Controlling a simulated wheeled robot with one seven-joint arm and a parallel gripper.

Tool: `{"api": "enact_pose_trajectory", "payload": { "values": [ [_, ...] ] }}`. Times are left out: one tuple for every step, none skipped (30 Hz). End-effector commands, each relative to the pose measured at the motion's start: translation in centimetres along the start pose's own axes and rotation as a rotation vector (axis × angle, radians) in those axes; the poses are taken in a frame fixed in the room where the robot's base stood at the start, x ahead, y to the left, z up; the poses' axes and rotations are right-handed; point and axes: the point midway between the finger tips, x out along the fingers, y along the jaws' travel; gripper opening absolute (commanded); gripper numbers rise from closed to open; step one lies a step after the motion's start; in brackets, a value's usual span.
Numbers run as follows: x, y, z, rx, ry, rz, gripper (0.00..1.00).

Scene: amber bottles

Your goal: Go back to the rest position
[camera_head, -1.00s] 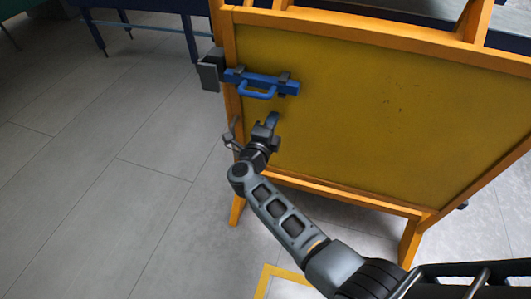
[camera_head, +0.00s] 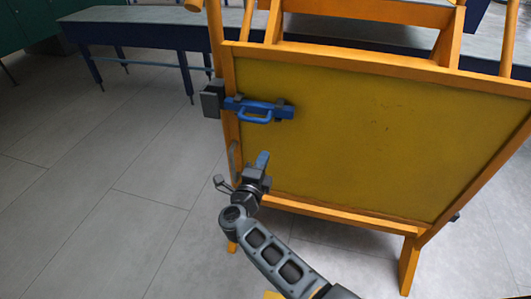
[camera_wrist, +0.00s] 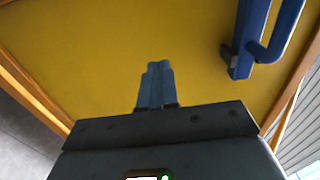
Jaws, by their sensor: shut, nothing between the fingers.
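My gripper (camera_head: 262,160) is in front of the lower left part of a yellow panel in the head view. Its blue fingers are together with nothing between them. In the wrist view the gripper (camera_wrist: 156,72) also shows closed fingers, with the yellow panel (camera_wrist: 100,50) behind them. A blue latch with a handle (camera_head: 258,109) sits on the panel's upper left edge, above my gripper and apart from it. The latch also shows at the upper right of the wrist view (camera_wrist: 262,38).
The panel (camera_head: 350,130) has an orange wooden frame (camera_head: 340,56) with legs on the floor. A dark block (camera_head: 212,98) sits at its left edge. A blue table (camera_head: 150,32) stands behind at the left. The grey tiled floor (camera_head: 80,190) at the left is clear.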

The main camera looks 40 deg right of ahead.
Motion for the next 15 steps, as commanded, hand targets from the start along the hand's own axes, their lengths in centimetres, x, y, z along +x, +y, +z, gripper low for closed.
{"api": "enact_pose_trajectory", "payload": {
  "values": [
    [-0.8, 0.0, 0.1, -0.001, -0.004, 0.0, 0.0],
    [-1.2, 0.0, 0.0, -0.002, -0.004, 0.0, 0.0],
    [-1.8, 0.0, 0.0, -0.002, -0.004, 0.0, 0.0],
    [-2.2, 0.0, 0.0, -0.001, -0.004, 0.0, 0.0],
    [-2.8, 0.0, 0.0, -0.001, -0.004, 0.0, 0.0],
    [-3.4, 0.0, 0.0, -0.001, -0.005, 0.0, 0.0],
    [-3.9, 0.0, -0.1, -0.001, -0.004, 0.0, 0.0],
    [-4.4, 0.0, -0.1, -0.001, -0.004, 0.0, 0.0],
    [-5.0, 0.0, -0.1, -0.001, -0.004, 0.0, 0.0],
    [-5.3, 0.0, -0.1, 0.0, -0.003, 0.0, 0.0],
    [-5.7, 0.0, -0.1, 0.0, -0.003, 0.0, 0.0],
    [-6.0, 0.0, -0.1, -0.001, -0.003, 0.0, 0.0],
    [-6.3, 0.0, -0.1, -0.001, -0.002, 0.0, 0.0],
    [-6.5, 0.0, -0.1, -0.001, -0.002, 0.0, 0.0],
    [-6.7, 0.0, -0.1, -0.001, -0.002, 0.0, 0.0]
  ]
}}
